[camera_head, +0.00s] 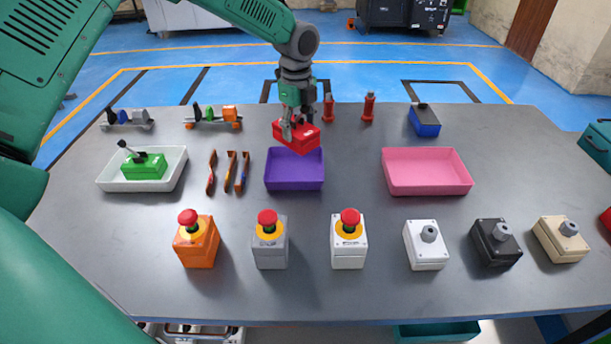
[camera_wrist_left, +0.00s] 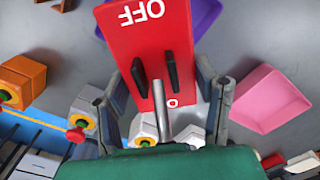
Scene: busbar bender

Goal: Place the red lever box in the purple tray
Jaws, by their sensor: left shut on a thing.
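The red lever box (camera_head: 298,137) is held by my left gripper (camera_head: 297,124), which is shut on it. In the head view the box is tilted and hangs over the far part of the purple tray (camera_head: 295,170). In the left wrist view the box (camera_wrist_left: 150,30) shows a red face with white "OFF" lettering, between the fingers of the gripper (camera_wrist_left: 165,105). The purple tray (camera_wrist_left: 205,18) shows partly behind the box there. The tray's visible inside looks empty; the box hides part of its far side. My right gripper is not in view.
A white tray (camera_head: 172,180) with a green lever box (camera_head: 144,165) stands left. An empty pink tray (camera_head: 427,178) stands right. A blue box (camera_head: 424,120) is at the back. Several button and switch boxes line the front of the grey table (camera_head: 300,294).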

